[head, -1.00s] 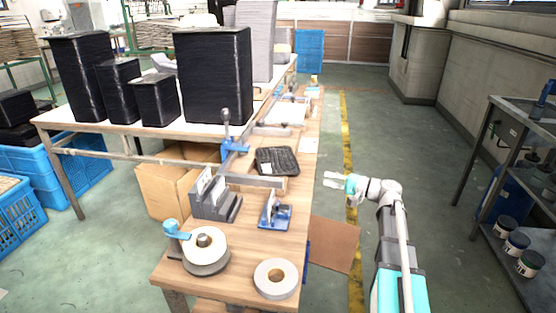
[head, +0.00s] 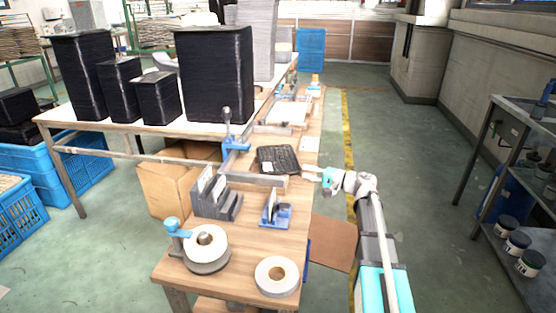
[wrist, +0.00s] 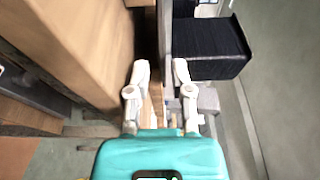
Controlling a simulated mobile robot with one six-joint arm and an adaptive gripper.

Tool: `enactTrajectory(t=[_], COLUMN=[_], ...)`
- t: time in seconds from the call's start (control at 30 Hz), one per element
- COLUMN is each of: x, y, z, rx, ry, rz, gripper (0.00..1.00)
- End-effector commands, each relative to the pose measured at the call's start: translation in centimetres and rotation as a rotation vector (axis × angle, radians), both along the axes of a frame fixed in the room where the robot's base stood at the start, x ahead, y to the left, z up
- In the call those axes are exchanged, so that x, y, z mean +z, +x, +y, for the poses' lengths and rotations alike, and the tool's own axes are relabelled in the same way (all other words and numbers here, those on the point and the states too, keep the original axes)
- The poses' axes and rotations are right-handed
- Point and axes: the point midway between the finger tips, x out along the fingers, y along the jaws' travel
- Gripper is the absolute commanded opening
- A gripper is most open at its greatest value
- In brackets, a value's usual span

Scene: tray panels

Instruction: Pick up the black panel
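The black panel (head: 278,160) lies flat on the wooden table, with a small white label near its lower left corner. My gripper (head: 309,174) is at the table's right edge, just right of the panel, with its fingertips close to the panel's right side. In the wrist view my gripper (wrist: 160,66) has its two white fingers apart. A thin dark grey edge (wrist: 165,30), apparently the panel seen edge-on, runs between the fingertips' lines. I cannot tell whether a finger touches it.
A grey slotted holder (head: 216,198), a blue stand (head: 276,213) and tape rolls (head: 277,277) stand on the front of the table (head: 235,240). A blue-handled clamp (head: 233,146) is left of the panel. Black stacks (head: 215,80) stand behind. The aisle at right is clear.

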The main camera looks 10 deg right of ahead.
Motion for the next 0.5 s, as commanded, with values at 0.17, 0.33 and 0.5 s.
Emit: enactTrajectory(t=[0.17, 0.33, 0.5], x=[0.0, 0.0, 0.02], y=[0.28, 0.25, 0.42], z=[0.33, 0.3, 0.42], rx=[-0.002, -0.002, -0.002], ry=[0.0, 0.0, 0.0], rz=[0.0, 0.0, 0.0], gripper=[0.29, 0.29, 0.29])
